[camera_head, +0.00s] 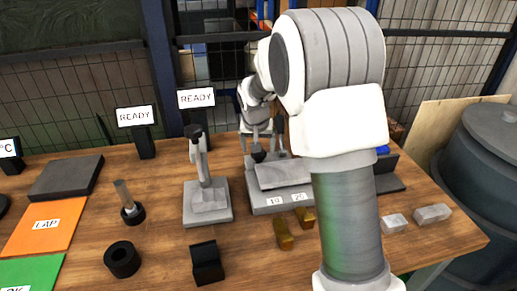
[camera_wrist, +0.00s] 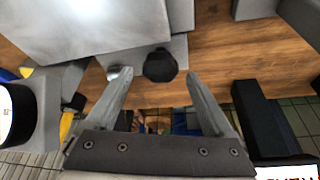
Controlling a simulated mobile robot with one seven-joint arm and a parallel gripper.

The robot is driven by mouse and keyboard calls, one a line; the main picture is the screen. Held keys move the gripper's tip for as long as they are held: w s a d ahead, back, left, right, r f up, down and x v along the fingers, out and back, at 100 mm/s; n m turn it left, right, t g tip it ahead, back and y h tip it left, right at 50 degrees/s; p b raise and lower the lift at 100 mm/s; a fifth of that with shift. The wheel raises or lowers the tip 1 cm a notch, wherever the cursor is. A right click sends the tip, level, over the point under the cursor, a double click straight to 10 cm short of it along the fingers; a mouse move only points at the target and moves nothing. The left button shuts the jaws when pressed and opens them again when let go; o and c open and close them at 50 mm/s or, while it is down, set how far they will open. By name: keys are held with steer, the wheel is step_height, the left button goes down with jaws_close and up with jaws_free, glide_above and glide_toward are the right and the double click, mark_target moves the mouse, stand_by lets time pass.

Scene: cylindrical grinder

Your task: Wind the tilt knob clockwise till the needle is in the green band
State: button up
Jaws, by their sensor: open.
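The tilt knob looks to be the black round knob (camera_wrist: 160,65) at the edge of a grey plate in the wrist view. It also shows as a small dark knob (camera_head: 257,155) behind the grey machine base (camera_head: 262,203) in the head view. My gripper (camera_wrist: 157,76) is open, its two fingers one on each side of the knob with gaps showing. In the head view my gripper (camera_head: 269,150) points down at the back of the machine. A white-faced round thing (camera_wrist: 8,113), perhaps the gauge, is cut off at the left of the wrist view. No needle or green band is readable.
A grey stand (camera_head: 207,203) with an upright lever is left of the machine. Two brass pieces (camera_head: 283,234) lie in front. Signs reading READY (camera_head: 197,98) stand at the back, before a mesh fence. My arm hides the machine's right part.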

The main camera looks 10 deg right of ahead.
steer(key=p+v, duration=0.2)
steer(key=v, duration=1.4)
steer(key=s+d+r+n+p, duration=0.1)
steer(key=s+r+p, duration=0.2)
steer(key=s+r, duration=0.3)
steer(key=s+d+r+p, duration=0.1)
steer(key=s+r+p, duration=0.25)
steer(key=s, duration=0.55)
steer(key=s+r+n+t+y+p, duration=0.1)
steer(key=s+n+p, duration=0.1)
steer(key=s, duration=1.2)
steer(key=shift+r+p, duration=0.35)
steer(key=shift+p, duration=0.3)
